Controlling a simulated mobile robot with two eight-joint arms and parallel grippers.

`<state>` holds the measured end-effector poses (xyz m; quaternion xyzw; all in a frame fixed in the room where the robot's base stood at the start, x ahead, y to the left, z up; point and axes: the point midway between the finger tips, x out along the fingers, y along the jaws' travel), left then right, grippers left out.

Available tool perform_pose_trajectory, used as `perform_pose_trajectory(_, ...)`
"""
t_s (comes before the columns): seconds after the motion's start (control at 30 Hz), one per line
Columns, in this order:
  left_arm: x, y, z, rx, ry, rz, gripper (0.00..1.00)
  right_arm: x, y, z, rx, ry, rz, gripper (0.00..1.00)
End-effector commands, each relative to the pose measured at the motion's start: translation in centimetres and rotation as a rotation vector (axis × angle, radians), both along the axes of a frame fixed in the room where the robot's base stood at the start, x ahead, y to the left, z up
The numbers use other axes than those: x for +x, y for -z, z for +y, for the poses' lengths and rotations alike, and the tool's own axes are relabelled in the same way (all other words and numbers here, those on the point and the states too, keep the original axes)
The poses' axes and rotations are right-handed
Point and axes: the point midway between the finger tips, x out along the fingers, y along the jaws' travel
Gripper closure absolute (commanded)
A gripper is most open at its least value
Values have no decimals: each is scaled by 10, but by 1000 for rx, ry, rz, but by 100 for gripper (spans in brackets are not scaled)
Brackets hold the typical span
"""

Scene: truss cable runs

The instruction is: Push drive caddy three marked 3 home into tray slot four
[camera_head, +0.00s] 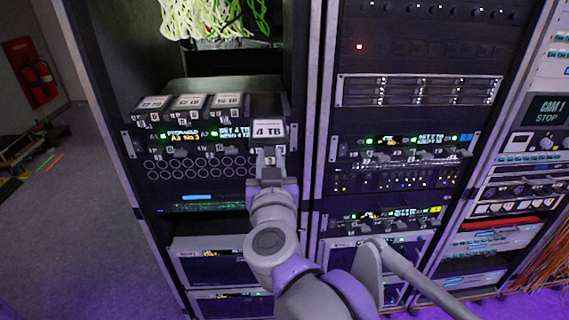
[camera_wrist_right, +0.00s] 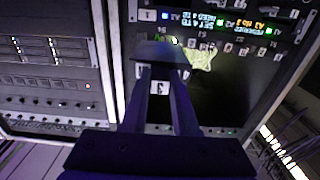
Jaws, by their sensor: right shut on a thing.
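The drive caddy (camera_head: 268,130) is a dark block with a white "4 TB" label on top and a small 3 on its front. It stands at the right end of the caddy row and sticks out further forward than its neighbours. How deep it sits in the slot is hidden. My right gripper (camera_head: 269,161) is shut on its front. In the right wrist view, both fingers of the gripper (camera_wrist_right: 161,84) flank the caddy's 3 label (camera_wrist_right: 160,88). The tray (camera_head: 129,146) holds several caddies (camera_head: 190,103) left of it. My left gripper is not in view.
The rack post (camera_head: 314,120) stands close to the right of the caddy. A panel with round holes (camera_head: 200,166) lies below the tray. Pale cables (camera_head: 215,18) hang above the row. Another rack with lit units (camera_head: 418,90) stands to the right. Open floor is at left.

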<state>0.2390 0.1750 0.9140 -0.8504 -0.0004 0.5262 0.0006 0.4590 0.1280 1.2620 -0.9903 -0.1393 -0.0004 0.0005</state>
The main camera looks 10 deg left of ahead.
Motion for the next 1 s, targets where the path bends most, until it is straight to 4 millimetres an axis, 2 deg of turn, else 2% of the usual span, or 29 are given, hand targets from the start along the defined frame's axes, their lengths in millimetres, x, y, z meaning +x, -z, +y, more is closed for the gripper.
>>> perform_pose_trajectory(0.17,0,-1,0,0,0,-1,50,5,-2,4,-1,0,-1,100)
perform_pose_trajectory(0.7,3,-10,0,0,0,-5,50,49,-2,16,0,1,-2,100)
perform_pose_trajectory(1.0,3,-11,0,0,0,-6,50,55,-1,17,0,0,-1,100)
